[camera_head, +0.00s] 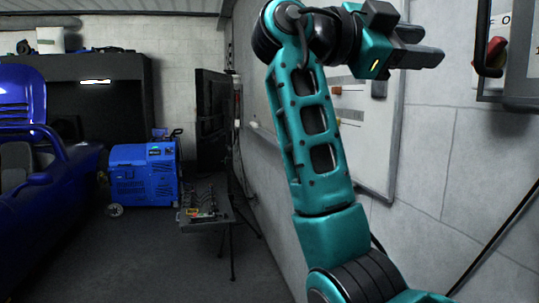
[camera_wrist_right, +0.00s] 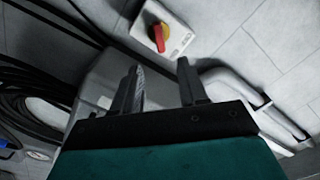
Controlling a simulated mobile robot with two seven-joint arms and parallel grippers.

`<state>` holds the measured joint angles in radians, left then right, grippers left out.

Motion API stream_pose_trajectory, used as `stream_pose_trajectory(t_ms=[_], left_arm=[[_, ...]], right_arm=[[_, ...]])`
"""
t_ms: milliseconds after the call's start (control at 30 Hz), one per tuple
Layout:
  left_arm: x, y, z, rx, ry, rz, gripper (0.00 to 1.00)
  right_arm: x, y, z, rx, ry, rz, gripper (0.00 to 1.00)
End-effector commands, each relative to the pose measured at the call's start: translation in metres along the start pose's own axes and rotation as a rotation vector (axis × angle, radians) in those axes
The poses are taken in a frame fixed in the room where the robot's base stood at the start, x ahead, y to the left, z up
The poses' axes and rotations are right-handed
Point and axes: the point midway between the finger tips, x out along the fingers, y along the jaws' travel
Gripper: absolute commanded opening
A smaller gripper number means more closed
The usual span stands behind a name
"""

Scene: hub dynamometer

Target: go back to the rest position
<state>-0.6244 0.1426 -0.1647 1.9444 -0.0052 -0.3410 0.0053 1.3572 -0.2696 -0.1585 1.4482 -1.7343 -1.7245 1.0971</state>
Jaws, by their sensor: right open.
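My right arm rises through the right half of the head view, folded at the elbow. My right gripper (camera_head: 440,47) is at the top right of that view, pointing right toward a wall box. In the right wrist view the two dark fingers of the right gripper (camera_wrist_right: 158,82) stand apart with nothing between them. A red rotary switch on a yellow plate (camera_wrist_right: 159,37) lies beyond the fingertips, apart from them. Its red handle also shows at the right edge of the head view (camera_head: 495,51). My left gripper is in neither view.
A grey wall box (camera_head: 522,92) is close by the right gripper. A white board (camera_head: 362,140) hangs behind the arm. A blue machine (camera_head: 144,175), a small tool table (camera_head: 207,213) and a blue car (camera_head: 35,200) stand left. Dark cables (camera_wrist_right: 40,85) hang on the wall. The floor between is clear.

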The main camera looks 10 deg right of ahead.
Motion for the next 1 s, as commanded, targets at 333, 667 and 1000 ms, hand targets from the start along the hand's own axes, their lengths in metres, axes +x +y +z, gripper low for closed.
stream_pose_trajectory(t_ms=[333,667,1000], left_arm=[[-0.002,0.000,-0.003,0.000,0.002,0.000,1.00],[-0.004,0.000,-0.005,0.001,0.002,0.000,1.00],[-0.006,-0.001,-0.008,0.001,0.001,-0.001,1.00]], right_arm=[[0.022,0.018,0.145,-0.415,-0.130,-0.249,0.43],[0.019,0.101,0.306,-0.825,-0.328,-0.580,0.43],[-0.012,0.243,0.414,-1.094,-0.563,-0.916,0.43]])
